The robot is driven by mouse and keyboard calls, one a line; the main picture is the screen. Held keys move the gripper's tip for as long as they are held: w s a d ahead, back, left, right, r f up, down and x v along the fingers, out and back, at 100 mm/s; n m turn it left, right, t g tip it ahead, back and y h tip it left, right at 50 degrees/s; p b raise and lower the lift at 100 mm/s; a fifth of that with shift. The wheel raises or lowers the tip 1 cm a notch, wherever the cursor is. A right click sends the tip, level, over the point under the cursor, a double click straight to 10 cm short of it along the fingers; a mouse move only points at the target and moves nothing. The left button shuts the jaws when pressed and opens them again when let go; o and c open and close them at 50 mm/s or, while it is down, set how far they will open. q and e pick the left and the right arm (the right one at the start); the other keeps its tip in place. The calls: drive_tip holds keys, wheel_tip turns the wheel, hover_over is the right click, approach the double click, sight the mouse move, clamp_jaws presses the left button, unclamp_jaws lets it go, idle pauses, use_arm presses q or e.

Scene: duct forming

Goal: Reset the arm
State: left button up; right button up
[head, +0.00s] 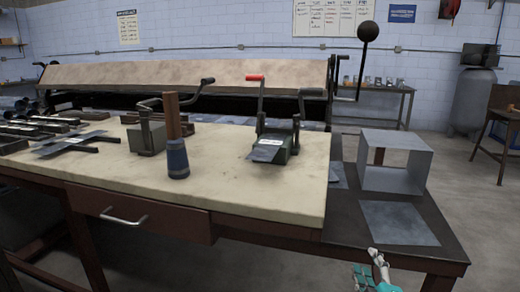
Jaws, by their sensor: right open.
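My right gripper (369,264) shows at the bottom edge, right of centre, in front of the dark side table. Its fingers are apart and nothing shows between them. Most of my right arm is out of the picture. My left gripper is not in view. An open square metal duct (408,178) stands on the dark side table (345,212), farther back than my right gripper. A flat metal sheet (399,222) lies on that table between the duct and my gripper.
A workbench (240,195) on the left holds a red-handled hand machine (270,148), a crank machine (147,137), a blue-and-wood tool (177,150) and several dark tools. A wide bending machine (190,74) stands behind. Open floor lies at the right.

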drive_tip(key=s+a+f+m+g, duration=0.1)
drive_tip(key=s+f+m+g, duration=0.6)
drive_tip(key=s+f, duration=0.65)
drive_tip(key=s+a+f+m+g+y, duration=0.15)
drive_tip(key=s+f+g, duration=0.25)
drive_tip(key=s, duration=0.5)
drive_tip(key=s+a+f+m+g, duration=0.2)
drive_tip(key=s+f+m+g, duration=0.15)
drive_tip(key=s, duration=0.45)
wheel_tip(320, 180, down, 21)
drive_tip(key=p, duration=0.3)
drive_tip(key=s+d+f+n+g+p, duration=0.1)
drive_tip(key=s+d+f+g+p, duration=0.1)
drive_tip(key=s+f, duration=1.4)
drive_tip(key=shift+s+d+p, duration=0.3)
drive_tip(key=shift+s+d, duration=0.25)
drive_tip(key=shift+s, duration=0.5)
